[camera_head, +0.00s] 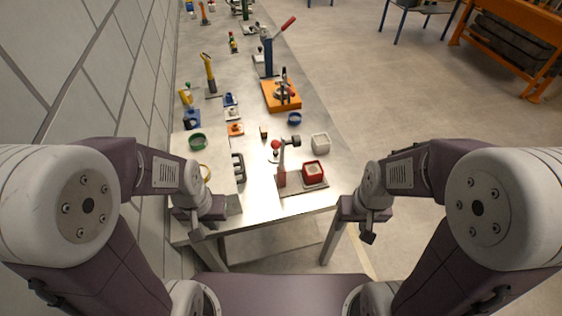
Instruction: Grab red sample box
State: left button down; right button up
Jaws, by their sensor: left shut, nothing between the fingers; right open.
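The red sample box (313,171) is a small open-topped cube with a pale inside. It sits on a grey plate (302,186) near the table's front right corner, beside a red post with a hammer-like top (283,165). My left gripper (196,233) is shut and empty at the table's front left edge, well left of the box. My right gripper (368,234) is open and empty, off the table's right edge, lower and to the right of the box. Neither gripper touches the box.
A white box (320,143) stands just behind the red one. An orange base (281,96) with a device stands further back. A tiled wall (90,80) borders the left side.

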aim_at(313, 171)
jog(key=i+l+u, duration=0.15)
jog(key=l, duration=0.15)
jog(key=i+l+u, duration=0.15)
jog(key=l, duration=0.2)
jog(key=l+u, duration=0.4)
jog(key=l, duration=0.2)
jog(key=k+l+u, duration=0.1)
jog(key=l+u, duration=0.3)
jog(key=l, duration=0.15)
